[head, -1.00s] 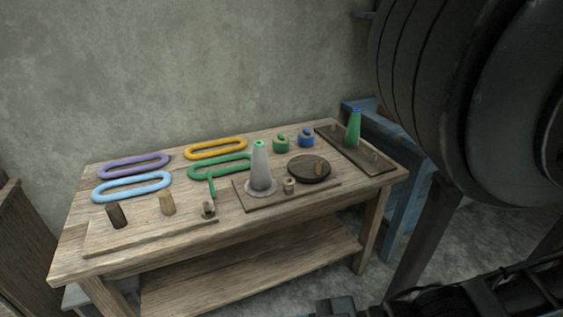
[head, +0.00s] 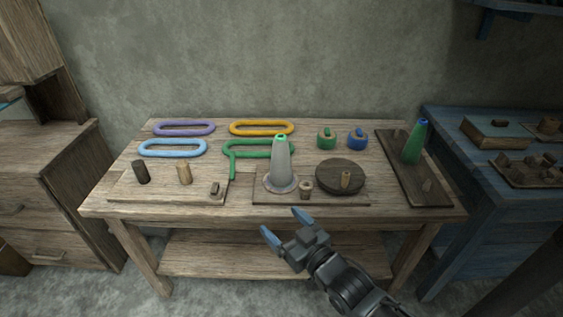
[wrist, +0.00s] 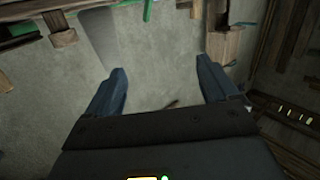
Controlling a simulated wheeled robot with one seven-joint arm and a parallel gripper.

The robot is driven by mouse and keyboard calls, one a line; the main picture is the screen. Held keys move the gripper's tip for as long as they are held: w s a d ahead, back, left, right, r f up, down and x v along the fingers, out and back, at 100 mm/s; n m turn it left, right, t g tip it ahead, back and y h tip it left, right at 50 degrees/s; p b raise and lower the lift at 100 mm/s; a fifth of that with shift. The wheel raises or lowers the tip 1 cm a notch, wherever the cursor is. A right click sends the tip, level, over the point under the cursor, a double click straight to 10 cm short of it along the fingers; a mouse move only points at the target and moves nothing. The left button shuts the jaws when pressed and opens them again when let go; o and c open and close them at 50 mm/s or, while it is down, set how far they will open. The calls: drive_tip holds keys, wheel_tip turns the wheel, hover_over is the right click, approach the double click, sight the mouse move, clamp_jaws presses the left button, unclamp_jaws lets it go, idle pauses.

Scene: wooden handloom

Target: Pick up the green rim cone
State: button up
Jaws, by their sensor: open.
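The green rim cone (head: 281,163) is a pale grey cone with a green ring at its top. It stands upright on a round base on a thin board (head: 330,197), near the middle of the wooden table. My gripper (head: 287,227) is open and empty in front of the table's front edge, nearer to me than the cone and apart from it. The wrist view shows both fingers (wrist: 165,84) spread with nothing between them. A grey tapered shape (wrist: 97,38) at its upper left may be the cone, but I cannot tell.
A green cone with a blue rim (head: 414,143) stands on a dark board at right. A dark disc (head: 340,175) and a small spool (head: 306,189) sit right of the grey cone. Coloured oval loops, including a green one (head: 258,149), lie behind. A blue table (head: 480,180) stands at right.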

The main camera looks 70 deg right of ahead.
sight(284, 159)
drive_tip(key=w+d+m+h, duration=0.1)
drive_tip(key=w+d, duration=0.1)
drive_tip(key=d, duration=0.4)
drive_tip(key=w+d+r+m+g+h, duration=0.1)
drive_tip(key=w+d, duration=0.1)
drive_tip(key=d, duration=0.3)
drive_tip(key=w+d+r+m+h+p, duration=0.1)
drive_tip(key=w+d+h, duration=0.1)
drive_tip(key=d, duration=0.4)
drive_tip(key=shift+w+d+g, duration=0.15)
drive_tip(key=shift+d+g, duration=0.15)
drive_tip(key=shift+g, duration=0.1)
drive_tip(key=p+x, duration=0.2)
drive_tip(key=x, duration=0.2)
drive_tip(key=shift+w+d+r, duration=0.2)
drive_tip(key=shift+w+d, duration=0.05)
drive_tip(key=shift+w, duration=0.05)
drive_tip(key=shift+w+d+f, duration=0.15)
drive_tip(key=shift+w+d, duration=0.25)
drive_tip(key=c, duration=1.1)
drive_tip(key=shift+c, duration=0.3)
drive_tip(key=shift+p, duration=0.3)
